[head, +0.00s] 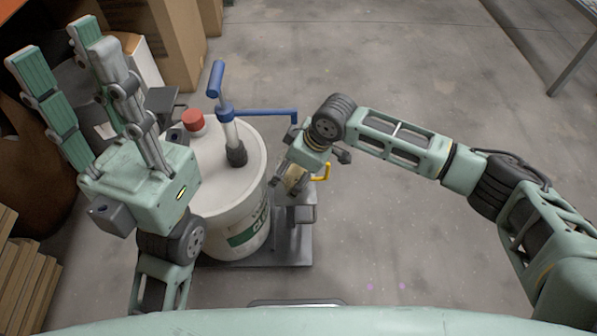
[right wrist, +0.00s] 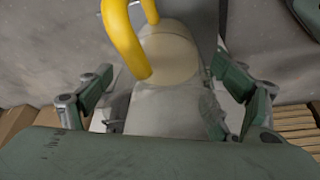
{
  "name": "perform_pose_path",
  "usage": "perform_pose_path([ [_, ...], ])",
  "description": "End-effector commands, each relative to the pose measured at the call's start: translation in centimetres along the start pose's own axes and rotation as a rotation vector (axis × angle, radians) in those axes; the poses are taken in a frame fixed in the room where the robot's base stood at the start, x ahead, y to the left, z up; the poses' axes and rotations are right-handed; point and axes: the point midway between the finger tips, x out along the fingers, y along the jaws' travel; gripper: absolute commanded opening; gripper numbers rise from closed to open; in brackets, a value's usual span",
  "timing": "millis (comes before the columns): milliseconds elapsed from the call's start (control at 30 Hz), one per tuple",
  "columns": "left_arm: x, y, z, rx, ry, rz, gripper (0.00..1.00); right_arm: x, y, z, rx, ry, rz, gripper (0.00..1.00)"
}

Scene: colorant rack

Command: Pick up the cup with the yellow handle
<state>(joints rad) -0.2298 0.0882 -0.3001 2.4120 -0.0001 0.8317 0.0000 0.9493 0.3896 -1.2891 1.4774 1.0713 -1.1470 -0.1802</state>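The cup's yellow handle (head: 325,173) shows just beyond my right gripper (head: 298,178) in the head view, beside the bucket; the gripper mostly hides the cup body there. In the right wrist view the yellow handle (right wrist: 124,42) rises at the top left of the pale, greyish cup (right wrist: 172,103). My right gripper's fingers (right wrist: 163,75) stand on both sides of the cup and look open. A gap shows at the left finger; the right finger is close to the cup, and contact cannot be told. My left gripper (head: 58,50) is raised, open and empty at the upper left.
A white bucket (head: 245,205) with a red cap (head: 193,120) and a blue-handled pump (head: 230,125) stands left of my right gripper. The pump's blue spout arm reaches close to it. Cardboard boxes (head: 172,40) stand behind. The floor to the right is mostly clear.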

Motion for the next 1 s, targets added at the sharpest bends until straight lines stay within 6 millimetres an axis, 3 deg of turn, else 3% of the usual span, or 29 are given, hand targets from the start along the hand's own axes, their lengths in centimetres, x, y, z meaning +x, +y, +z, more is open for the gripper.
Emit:
perform_pose_path([
  [500, -0.01, 0.02, -0.03, -0.001, 0.0, 0.0, 0.26, 0.02, 0.0, 0.05, 0.0, 0.0, 0.0, 0.34],
  [1000, 0.23, 0.0, -0.1, -0.001, 0.001, -0.001, 0.26, -0.36, 0.0, -0.16, 0.0, 0.001, 0.0, 0.33],
])
